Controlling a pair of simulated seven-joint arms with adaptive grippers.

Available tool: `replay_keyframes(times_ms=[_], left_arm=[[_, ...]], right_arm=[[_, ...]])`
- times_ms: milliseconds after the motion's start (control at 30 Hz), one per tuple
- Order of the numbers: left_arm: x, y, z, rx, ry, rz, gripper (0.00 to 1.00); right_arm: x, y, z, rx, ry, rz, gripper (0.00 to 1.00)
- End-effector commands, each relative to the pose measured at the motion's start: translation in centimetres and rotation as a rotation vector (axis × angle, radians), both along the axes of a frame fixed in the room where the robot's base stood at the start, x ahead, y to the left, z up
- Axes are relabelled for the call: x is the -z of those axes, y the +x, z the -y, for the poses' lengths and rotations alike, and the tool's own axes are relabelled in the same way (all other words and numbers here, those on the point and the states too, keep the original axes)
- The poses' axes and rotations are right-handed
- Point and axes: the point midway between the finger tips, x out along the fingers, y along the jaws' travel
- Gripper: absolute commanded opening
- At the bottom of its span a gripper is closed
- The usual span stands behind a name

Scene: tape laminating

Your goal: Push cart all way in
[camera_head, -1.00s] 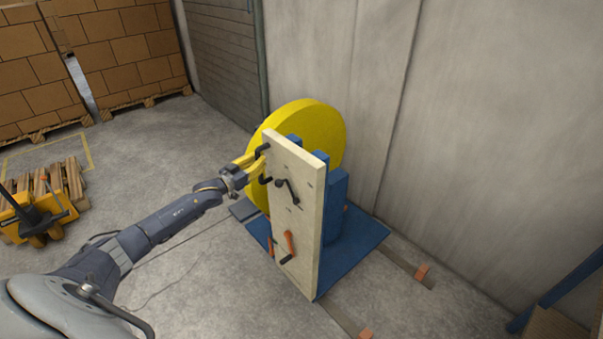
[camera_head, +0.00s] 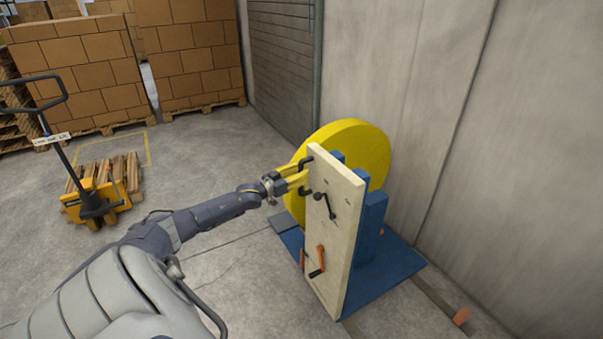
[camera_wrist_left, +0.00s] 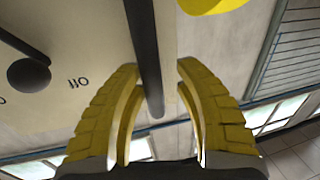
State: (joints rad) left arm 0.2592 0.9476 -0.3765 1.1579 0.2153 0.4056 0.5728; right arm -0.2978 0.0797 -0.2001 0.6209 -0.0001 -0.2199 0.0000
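The cart (camera_head: 334,220) stands right of centre in the head view. It has a pale upright board, blue posts, a blue base plate (camera_head: 385,292) and a large yellow disc (camera_head: 360,145) behind the board. My left gripper (camera_head: 302,178) is at the black handle (camera_head: 304,162) on the board's upper left. In the left wrist view, the handle's bar (camera_wrist_left: 150,60) runs between the two yellow fingers (camera_wrist_left: 160,75). The wheels under the base are hidden. My right gripper is not in view.
A floor strip with an orange block (camera_head: 461,316) lies right of the base. A concrete wall (camera_head: 440,100) stands behind and right of the cart. A yellow pallet jack (camera_head: 97,200), wooden pallet and stacked boxes (camera_head: 80,65) stand at left. The floor between (camera_head: 200,160) is clear.

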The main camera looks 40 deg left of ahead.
Motion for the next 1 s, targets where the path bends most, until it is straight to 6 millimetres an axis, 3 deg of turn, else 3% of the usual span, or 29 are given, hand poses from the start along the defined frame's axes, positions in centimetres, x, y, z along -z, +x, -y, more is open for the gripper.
replay_keyframes(times_ms=[467,1000], left_arm=[[0.0,-0.5,0.2,0.004,-0.001,0.002,0.41],[0.0,-6.2,-0.4,0.004,-0.002,0.001,0.41]], right_arm=[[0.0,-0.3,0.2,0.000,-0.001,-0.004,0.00],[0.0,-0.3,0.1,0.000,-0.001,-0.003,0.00]])
